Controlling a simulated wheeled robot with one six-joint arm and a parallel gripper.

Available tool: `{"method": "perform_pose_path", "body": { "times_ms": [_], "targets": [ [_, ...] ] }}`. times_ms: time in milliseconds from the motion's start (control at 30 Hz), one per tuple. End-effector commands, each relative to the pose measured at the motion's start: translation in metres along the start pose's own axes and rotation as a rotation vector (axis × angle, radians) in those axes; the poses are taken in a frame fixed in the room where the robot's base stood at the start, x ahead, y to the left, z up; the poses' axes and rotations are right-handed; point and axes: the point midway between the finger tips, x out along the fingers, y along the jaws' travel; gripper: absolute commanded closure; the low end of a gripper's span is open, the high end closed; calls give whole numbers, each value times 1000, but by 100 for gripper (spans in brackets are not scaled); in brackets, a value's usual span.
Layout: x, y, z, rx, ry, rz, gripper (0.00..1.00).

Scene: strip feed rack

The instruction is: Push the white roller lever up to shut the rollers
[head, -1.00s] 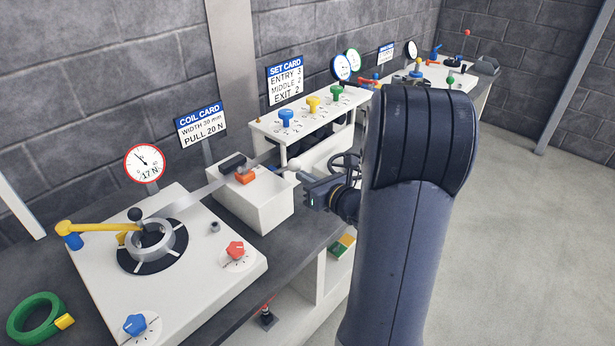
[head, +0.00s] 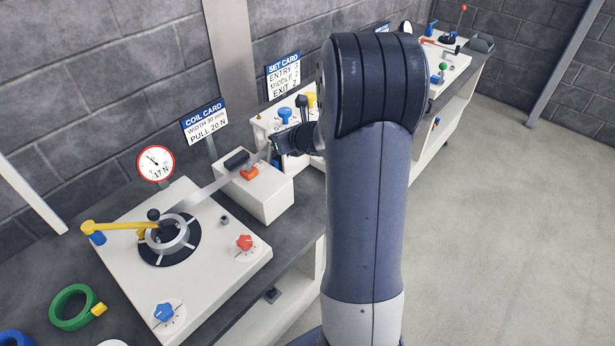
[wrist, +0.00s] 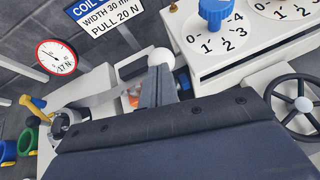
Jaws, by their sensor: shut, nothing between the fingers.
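The white ball knob of the roller lever (wrist: 161,58) shows in the wrist view, just beyond the tips of my gripper (wrist: 156,80). The fingers are together with nothing between them, and they overlap the knob's lower edge in the picture. I cannot tell whether they touch it. The lever's arm is hidden behind the fingers. In the head view my gripper (head: 274,147) is at the right end of the white roller box (head: 262,192), and the knob is hidden there. A metal strip (head: 205,190) runs from the coil to this box.
The set-card unit with its blue knob (wrist: 213,10) stands close behind and right of my gripper. A black handwheel (wrist: 301,104) is at the right in the wrist view. An orange block (head: 249,171) is on the roller box. The floor (head: 500,220) at right is clear.

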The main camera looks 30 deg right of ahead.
Motion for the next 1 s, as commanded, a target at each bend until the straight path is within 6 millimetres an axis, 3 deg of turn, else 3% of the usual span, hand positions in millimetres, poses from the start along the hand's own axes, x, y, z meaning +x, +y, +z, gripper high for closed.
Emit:
{"method": "perform_pose_path", "body": {
  "times_ms": [300,1000],
  "targets": [
    [18,5,20,0,0,0,100],
    [23,6,25,1,-1,1,100]
  ]
}}
